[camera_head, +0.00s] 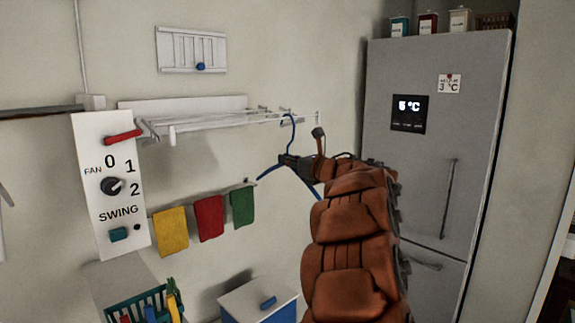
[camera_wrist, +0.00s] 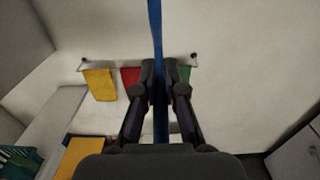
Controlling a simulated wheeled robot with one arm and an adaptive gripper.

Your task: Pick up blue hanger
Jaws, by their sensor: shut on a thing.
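The blue hanger (camera_head: 291,136) is in the middle of the head view, in front of the white wall rack (camera_head: 212,122). Its hook is up at the right end of the rack; I cannot tell whether it touches a bar. My gripper (camera_head: 284,160) is shut on the hanger just below the hook. The hanger's left arm slopes down to the left, and much of its right side is hidden behind my arm. In the wrist view the hanger (camera_wrist: 155,35) is a blue strip running between the fingertips of my gripper (camera_wrist: 160,95).
Yellow, red and green cloths (camera_head: 208,218) hang on a rail below the rack. A fan switch panel (camera_head: 95,220) is at left. A grey fridge (camera_head: 470,130) stands close at right. A basket (camera_head: 130,306) and a white-topped blue box (camera_head: 245,298) are below.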

